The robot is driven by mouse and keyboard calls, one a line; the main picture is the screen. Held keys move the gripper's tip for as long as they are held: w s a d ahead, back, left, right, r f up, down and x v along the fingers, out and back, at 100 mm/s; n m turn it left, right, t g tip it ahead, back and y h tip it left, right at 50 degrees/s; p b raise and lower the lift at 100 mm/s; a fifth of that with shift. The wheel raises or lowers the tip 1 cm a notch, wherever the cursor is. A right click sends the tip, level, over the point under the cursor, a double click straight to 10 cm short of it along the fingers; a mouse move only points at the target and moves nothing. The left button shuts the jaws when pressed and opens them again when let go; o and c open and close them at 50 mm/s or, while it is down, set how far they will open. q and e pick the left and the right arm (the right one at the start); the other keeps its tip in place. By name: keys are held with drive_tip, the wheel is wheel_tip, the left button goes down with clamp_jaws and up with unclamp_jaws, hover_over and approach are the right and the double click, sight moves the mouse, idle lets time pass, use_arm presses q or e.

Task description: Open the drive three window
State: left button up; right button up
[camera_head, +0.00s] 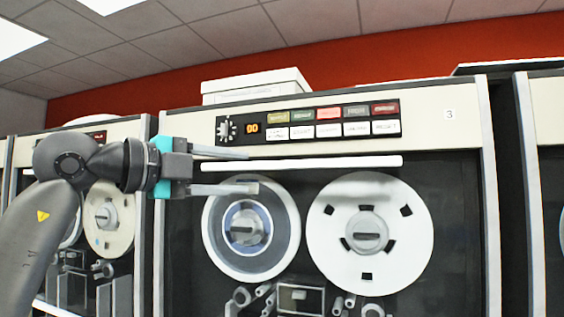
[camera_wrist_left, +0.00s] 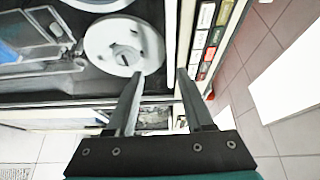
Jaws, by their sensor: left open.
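Drive three (camera_head: 470,128), marked "3" at its top right, stands in the middle of the head view. Its window appears lowered, with a long white handle bar (camera_head: 330,162) along the top edge, just above the two reels. My left gripper (camera_head: 252,172) is open at the left part of the bar, one finger above it and one below. In the left wrist view, the bar (camera_wrist_left: 170,35) runs between the spread fingertips of the gripper (camera_wrist_left: 160,72). I cannot tell whether either finger touches it. My right gripper is in neither view.
A control panel (camera_head: 310,122) with coloured buttons and an orange "00" sits just above the bar. A left reel (camera_head: 251,268) and a right reel (camera_head: 420,215) are behind the window. Other drives stand on both sides. A white box (camera_head: 255,87) lies on top.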

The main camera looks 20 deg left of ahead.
use_arm(q)
wheel_tip(320, 180, up, 2)
drive_tip(key=s+a+n+t+y, duration=0.1)
drive_tip(key=a+y, duration=0.1)
drive_tip(key=p, duration=0.5)
approach(287, 164)
drive_tip(key=x, duration=0.8)
drive_tip(key=shift+w+d, duration=0.1)
drive_tip(key=shift+w, duration=0.25)
clamp_jaws()
idle(0.4)
